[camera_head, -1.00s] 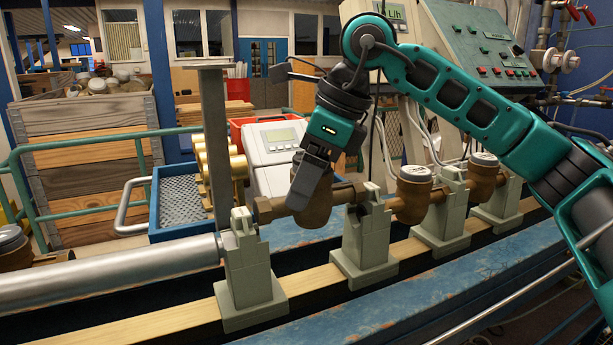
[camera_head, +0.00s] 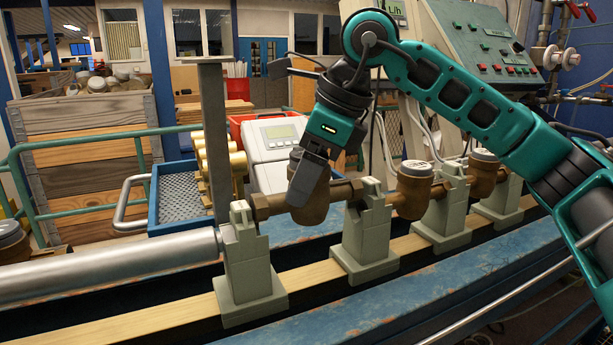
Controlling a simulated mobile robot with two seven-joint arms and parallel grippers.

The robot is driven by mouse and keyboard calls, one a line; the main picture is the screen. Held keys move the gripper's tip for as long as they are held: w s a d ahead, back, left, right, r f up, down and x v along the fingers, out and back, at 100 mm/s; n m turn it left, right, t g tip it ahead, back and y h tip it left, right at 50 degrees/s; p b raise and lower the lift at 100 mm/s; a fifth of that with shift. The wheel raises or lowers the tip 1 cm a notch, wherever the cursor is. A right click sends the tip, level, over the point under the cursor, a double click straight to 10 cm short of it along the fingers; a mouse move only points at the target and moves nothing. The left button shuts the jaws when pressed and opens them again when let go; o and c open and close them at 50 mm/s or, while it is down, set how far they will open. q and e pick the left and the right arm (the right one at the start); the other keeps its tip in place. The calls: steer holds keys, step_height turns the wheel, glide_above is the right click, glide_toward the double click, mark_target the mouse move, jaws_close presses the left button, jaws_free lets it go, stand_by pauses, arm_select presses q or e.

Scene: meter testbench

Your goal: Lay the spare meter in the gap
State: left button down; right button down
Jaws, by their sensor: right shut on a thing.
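The spare meter (camera_head: 316,203), a brown brass body with threaded ends, lies level between two grey-green supports, the left support (camera_head: 250,262) and the middle support (camera_head: 364,240). My right gripper (camera_head: 303,190) reaches down from above and is shut on this meter, hiding part of its top. The meter's left end is close to the left support's top and its right end is at the middle support; I cannot tell whether it rests on them. My left gripper is not in view.
More brass meters (camera_head: 413,188) with pale lids stand in the row to the right. A silver pipe (camera_head: 110,264) runs in from the left. Behind the row are a blue tray (camera_head: 180,200), a meter display box (camera_head: 276,140) and an upright grey post (camera_head: 214,140).

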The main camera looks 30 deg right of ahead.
steer(key=shift+r, duration=0.1)
stand_by(0.3)
steer(key=shift+d+f, duration=0.25)
steer(key=shift+f, duration=0.15)
steer(key=shift+f+b, duration=1.15)
steer(key=shift+f, duration=0.05)
steer(key=shift+f, duration=0.3)
stand_by(0.5)
steer(key=shift+c, duration=1.6)
jaws_free()
steer(key=o, duration=0.3)
